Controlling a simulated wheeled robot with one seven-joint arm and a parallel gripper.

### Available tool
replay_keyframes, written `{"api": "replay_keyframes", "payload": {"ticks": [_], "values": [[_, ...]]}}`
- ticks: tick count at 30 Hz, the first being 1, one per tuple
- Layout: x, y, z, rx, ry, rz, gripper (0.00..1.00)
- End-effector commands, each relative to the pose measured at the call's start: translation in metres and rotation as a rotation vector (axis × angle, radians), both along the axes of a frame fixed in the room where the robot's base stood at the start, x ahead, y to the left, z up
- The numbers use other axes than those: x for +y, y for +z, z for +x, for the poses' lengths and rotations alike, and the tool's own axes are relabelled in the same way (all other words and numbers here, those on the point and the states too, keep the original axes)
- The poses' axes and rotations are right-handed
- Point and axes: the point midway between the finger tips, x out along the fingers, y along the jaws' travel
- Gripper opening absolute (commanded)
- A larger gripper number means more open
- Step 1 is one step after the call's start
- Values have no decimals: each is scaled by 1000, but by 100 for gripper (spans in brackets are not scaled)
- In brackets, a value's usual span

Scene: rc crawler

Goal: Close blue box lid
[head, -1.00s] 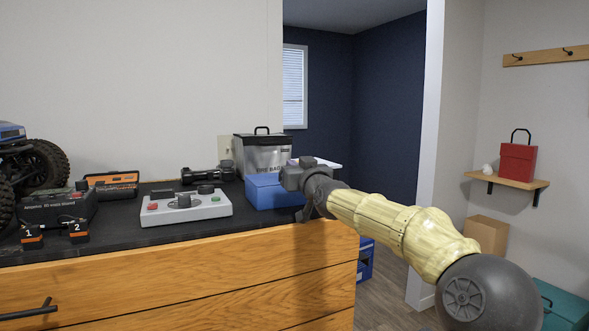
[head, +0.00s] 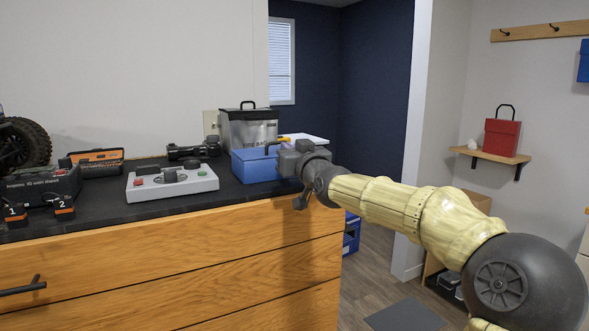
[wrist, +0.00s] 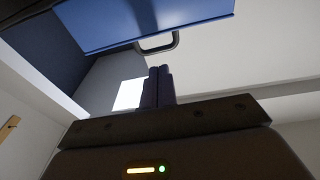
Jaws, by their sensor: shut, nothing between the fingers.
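The blue box (head: 256,168) stands on the black counter top, near its right end, in the head view. A dark handle shows at its upper right edge. My gripper (head: 292,160) is at the right side of the box and overlaps it in the picture; contact is unclear. In the wrist view my gripper (wrist: 158,72) has its fingers together with nothing between them. A blue panel (wrist: 150,18) with a dark looped handle fills the top of that view, just beyond the fingertips. How far the lid stands open cannot be told clearly.
A clear-fronted bag (head: 248,130) with a black handle stands behind the box. A grey control panel (head: 200,182) lies to its left. A black cylindrical device (head: 190,152) lies further back. Floor right of the wooden cabinet (head: 180,260) is partly open.

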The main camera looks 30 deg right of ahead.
Motion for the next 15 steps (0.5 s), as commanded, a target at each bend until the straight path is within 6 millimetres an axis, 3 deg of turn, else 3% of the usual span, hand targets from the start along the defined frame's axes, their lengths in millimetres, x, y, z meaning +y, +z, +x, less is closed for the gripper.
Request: {"api": "replay_keyframes", "payload": {"ticks": [6, 15], "values": [[1, -25, -19, 3, -2, 1, 0], [2, -35, -27, 0, -1, 1, 0]]}}
